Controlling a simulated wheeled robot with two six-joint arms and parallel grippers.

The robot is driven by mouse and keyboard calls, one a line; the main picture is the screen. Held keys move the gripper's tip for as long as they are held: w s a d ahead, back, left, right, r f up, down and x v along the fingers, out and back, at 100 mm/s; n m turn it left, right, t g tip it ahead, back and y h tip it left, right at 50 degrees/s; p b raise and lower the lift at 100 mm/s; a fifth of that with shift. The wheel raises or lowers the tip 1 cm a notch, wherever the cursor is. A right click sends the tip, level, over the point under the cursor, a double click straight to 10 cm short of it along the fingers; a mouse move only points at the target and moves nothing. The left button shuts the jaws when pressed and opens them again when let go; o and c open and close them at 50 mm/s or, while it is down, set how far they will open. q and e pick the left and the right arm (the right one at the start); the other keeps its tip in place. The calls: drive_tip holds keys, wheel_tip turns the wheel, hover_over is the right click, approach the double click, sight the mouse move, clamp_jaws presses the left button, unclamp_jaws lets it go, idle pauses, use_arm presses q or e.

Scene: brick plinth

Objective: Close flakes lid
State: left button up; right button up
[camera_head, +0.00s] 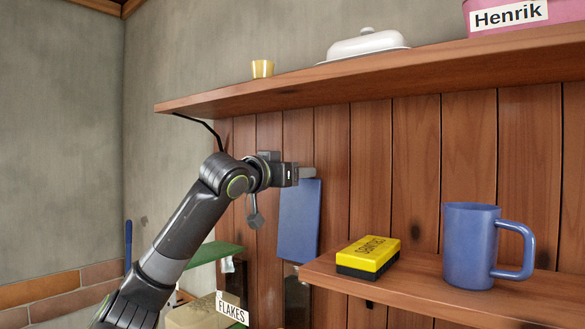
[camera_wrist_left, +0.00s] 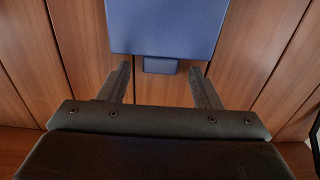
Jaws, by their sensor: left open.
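A box with a FLAKES label (camera_head: 231,308) shows at the bottom of the head view, partly cut off and partly behind my left arm. A flat blue panel (camera_head: 299,222) stands upright against the plank wall; I cannot tell whether it is the flakes lid. In the left wrist view the blue panel (camera_wrist_left: 182,27) has a small blue tab (camera_wrist_left: 160,66) on its near edge. My left gripper (camera_head: 306,172) is at the panel's top edge, open, its fingers (camera_wrist_left: 160,72) on either side of the tab with gaps. Contact cannot be told. My right gripper is not in view.
A lower shelf (camera_head: 430,297) at right holds a yellow-and-black block (camera_head: 369,254) and a blue mug (camera_head: 470,246). An upper shelf (camera_head: 400,75) overhangs my left gripper and holds a yellow cup, a white covered dish and a pink Henrik container. A green panel (camera_head: 215,254) is behind my arm.

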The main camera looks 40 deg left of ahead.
use_arm(q)
clamp_jaws()
idle(0.4)
drive_tip(key=shift+s, duration=0.2)
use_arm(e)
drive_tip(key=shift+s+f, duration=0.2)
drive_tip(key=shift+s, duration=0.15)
